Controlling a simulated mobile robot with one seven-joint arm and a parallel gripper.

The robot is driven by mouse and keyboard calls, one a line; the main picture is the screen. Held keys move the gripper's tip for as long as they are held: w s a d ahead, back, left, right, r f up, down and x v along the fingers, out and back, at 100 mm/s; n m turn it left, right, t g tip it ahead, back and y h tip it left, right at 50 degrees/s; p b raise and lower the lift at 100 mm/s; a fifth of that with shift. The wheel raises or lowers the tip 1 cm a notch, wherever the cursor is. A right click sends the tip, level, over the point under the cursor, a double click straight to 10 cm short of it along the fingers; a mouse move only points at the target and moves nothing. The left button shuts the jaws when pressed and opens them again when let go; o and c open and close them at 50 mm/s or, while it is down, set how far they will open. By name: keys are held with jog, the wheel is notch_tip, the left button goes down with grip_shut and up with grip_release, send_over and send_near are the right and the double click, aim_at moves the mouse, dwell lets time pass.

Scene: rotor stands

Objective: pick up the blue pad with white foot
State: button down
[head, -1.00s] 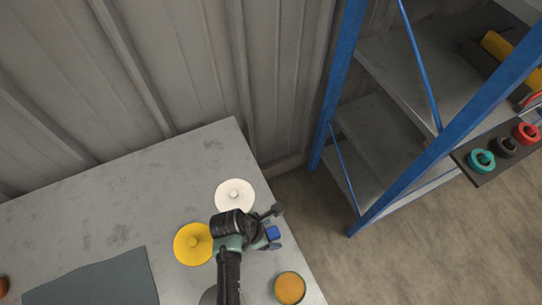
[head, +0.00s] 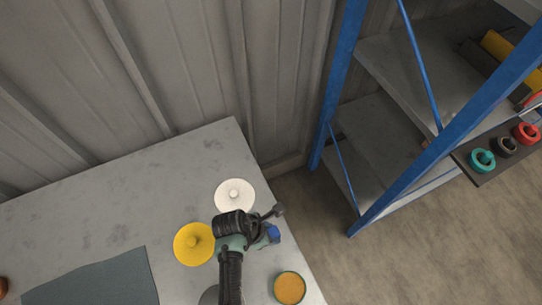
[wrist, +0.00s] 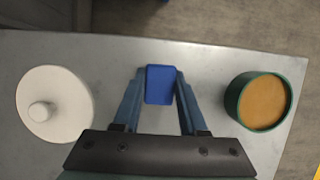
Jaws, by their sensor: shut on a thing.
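The blue pad (wrist: 160,86) sits between the two fingers of my gripper (wrist: 160,95) in the wrist view. The fingers are shut on it. In the head view a bit of the blue pad (head: 273,233) shows beside my gripper (head: 268,236), over the right part of the table. The white foot cannot be seen in either view. Whether the pad touches the table is not clear.
On the grey table (head: 130,190) are a white disc with a knob (head: 234,196), a yellow disc with a knob (head: 194,244) and a green-rimmed round container with an orange top (head: 290,288). A dark mat (head: 95,282) lies at left. A blue-framed shelf (head: 385,180) stands right.

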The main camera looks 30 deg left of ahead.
aim_at(271, 233)
notch_tip(271, 233, up, 10)
jog(key=shift+r+p, duration=0.1)
jog(key=shift+p, duration=0.45)
